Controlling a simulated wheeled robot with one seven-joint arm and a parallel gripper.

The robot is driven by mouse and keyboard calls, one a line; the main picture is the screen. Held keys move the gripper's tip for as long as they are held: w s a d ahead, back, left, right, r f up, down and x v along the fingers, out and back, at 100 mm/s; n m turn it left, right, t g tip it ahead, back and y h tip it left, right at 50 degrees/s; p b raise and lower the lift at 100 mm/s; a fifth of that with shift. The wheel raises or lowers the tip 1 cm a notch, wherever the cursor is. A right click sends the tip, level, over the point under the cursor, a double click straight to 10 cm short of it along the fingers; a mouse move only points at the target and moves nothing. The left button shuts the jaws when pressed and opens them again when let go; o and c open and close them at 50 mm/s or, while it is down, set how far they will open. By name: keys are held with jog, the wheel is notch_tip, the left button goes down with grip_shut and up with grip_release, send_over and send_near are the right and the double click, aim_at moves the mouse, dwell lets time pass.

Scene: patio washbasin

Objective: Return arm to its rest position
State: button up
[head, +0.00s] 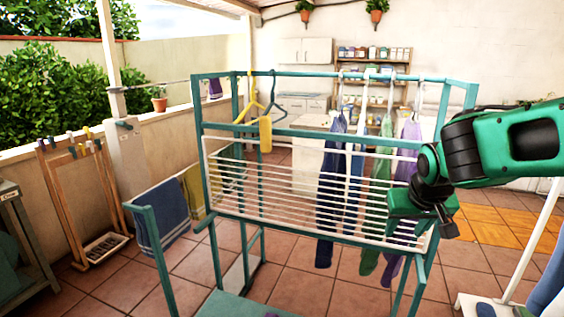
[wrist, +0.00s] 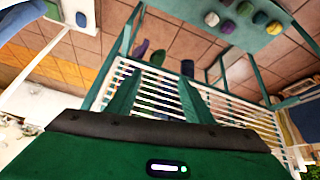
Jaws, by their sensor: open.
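My green arm (head: 515,138) reaches in from the right edge in the head view, bent at a black joint. Its end hangs in front of the right part of the white-barred drying rack (head: 290,190). In the wrist view my gripper (wrist: 158,97) has its two green fingers spread apart with nothing between them. The white bars of the rack (wrist: 237,113) show beyond the fingers. Whether the gripper touches the rack is unclear. In the head view the fingertips cannot be made out.
Teal posts and rails (head: 320,72) frame the rack. Several garments (head: 330,180) hang behind it, and a blue towel (head: 160,213) hangs left. A teal shelf (wrist: 200,14) with several rolled items shows in the wrist view. A white stand (head: 490,305) is at lower right. Tiled floor (head: 300,292) lies below.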

jog(key=s+f+n+g+y, duration=0.1)
jog(key=s+f, duration=0.2)
jog(key=s, duration=0.9)
jog(key=s+d+f+m+g, duration=0.1)
jog(key=s+d+m+g, duration=0.1)
jog(key=s+d, duration=0.3)
jog(key=s+d+f+m+g, duration=0.1)
jog(key=s+d+m, duration=0.3)
jog(key=s, duration=0.7)
jog(key=shift+d+g+y, duration=0.3)
jog(key=shift+d+g, duration=0.6)
jog(key=shift+d, duration=0.35)
